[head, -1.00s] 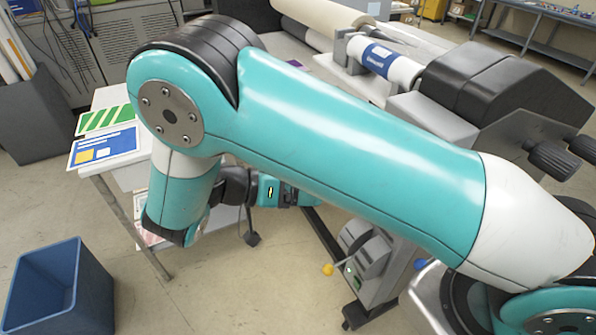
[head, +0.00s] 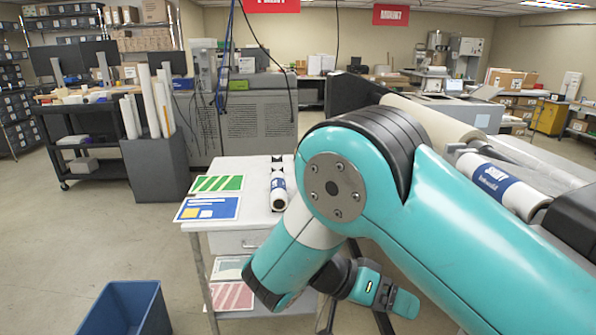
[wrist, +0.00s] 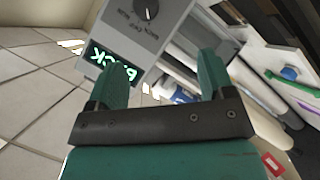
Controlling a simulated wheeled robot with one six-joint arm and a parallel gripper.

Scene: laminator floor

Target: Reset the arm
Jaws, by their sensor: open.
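My teal arm (head: 470,240) reaches across the right of the head view, bent at a black and teal elbow joint, with its forearm hanging down. In the wrist view my gripper (wrist: 163,72) is open, its two green fingers well apart with nothing between them. Behind the fingers is a grey machine panel (wrist: 185,20) with a black knob (wrist: 145,9) and a dark display (wrist: 112,68) with glowing green letters. I cannot tell how near the fingers are to it.
A white table (head: 262,170) with print sheets (head: 208,208) and a small roll (head: 278,190) stands beside my arm. A blue bin (head: 128,308) is on the floor at lower left. A laminator roll (head: 488,184) lies behind my arm.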

